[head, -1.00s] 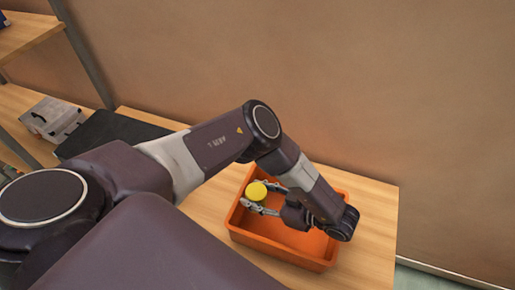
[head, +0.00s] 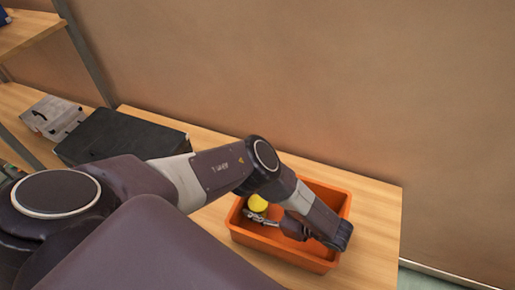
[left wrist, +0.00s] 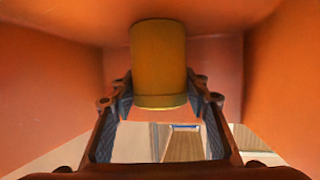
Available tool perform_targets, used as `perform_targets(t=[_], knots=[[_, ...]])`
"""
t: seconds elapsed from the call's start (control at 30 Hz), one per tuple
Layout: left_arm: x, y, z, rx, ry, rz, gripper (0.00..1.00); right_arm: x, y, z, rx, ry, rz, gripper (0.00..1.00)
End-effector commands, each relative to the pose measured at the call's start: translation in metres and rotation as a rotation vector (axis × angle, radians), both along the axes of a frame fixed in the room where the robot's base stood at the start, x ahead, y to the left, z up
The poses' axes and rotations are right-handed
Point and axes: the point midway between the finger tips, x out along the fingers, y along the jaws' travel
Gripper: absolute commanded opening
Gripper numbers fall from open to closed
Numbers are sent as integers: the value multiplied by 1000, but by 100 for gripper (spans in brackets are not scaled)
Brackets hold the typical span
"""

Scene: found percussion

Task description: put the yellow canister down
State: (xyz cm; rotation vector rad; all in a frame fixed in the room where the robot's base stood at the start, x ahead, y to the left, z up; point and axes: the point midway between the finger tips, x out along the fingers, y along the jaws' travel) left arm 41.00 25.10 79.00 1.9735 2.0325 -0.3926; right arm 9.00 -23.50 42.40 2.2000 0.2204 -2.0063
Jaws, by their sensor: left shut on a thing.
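The yellow canister (head: 257,203) is inside the orange bin (head: 242,239), near its left end. My left gripper (head: 261,213) reaches down into the bin and is shut on the canister; the arm hides part of the bin. In the left wrist view the canister (left wrist: 158,60) stands between the two fingers (left wrist: 160,95), with orange bin walls around it. Its far end meets the orange surface at the top of that picture; whether it touches the bin floor I cannot tell for sure. My right gripper is not in view.
The bin stands on a wooden shelf (head: 373,215) against a tan wall. A black case (head: 115,135) lies left of the bin, and a grey case (head: 52,115) lies further left. Bare shelf shows right of the bin.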

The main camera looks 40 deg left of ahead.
Motion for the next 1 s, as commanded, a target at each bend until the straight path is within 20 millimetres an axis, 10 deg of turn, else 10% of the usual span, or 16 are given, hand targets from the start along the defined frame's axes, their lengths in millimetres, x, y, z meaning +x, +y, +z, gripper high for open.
perform_targets(t=[0.53,1.0], knots=[[0,-1,4,-1,0,0,60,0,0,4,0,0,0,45],[2,-66,29,0,-1,-1,60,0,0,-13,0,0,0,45]])
